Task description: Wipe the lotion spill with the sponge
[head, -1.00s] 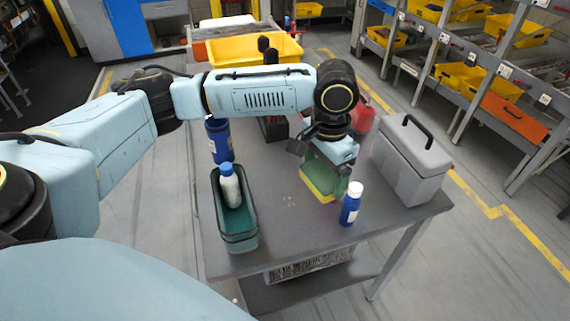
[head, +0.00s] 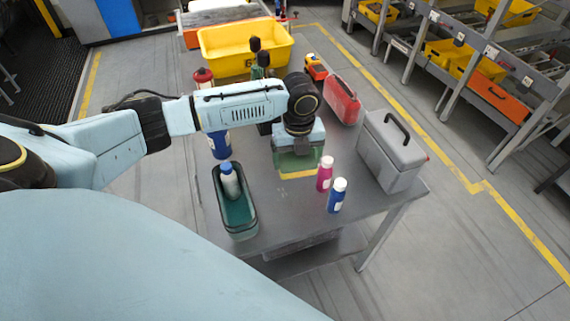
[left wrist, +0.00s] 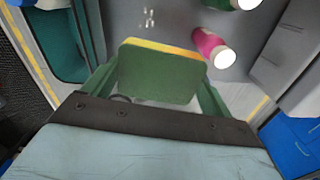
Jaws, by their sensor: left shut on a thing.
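My left gripper (head: 298,150) is shut on the sponge (head: 297,167), which has a green body and a yellow layer. It holds the sponge low over the grey table; I cannot tell whether it touches the top. In the left wrist view the sponge (left wrist: 160,75) sits between the fingers, its yellow edge away from the wrist. Small pale marks (left wrist: 149,17), apparently the lotion spill, lie on the table just beyond the sponge in that view. My right gripper is not in view.
A pink bottle (head: 325,174) and a blue bottle (head: 337,196) stand close right of the sponge. A grey toolbox (head: 392,150) is further right. A teal bin (head: 241,225) holding a bottle (head: 229,182) stands left. A red case (head: 342,100) and yellow tub (head: 245,48) are behind.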

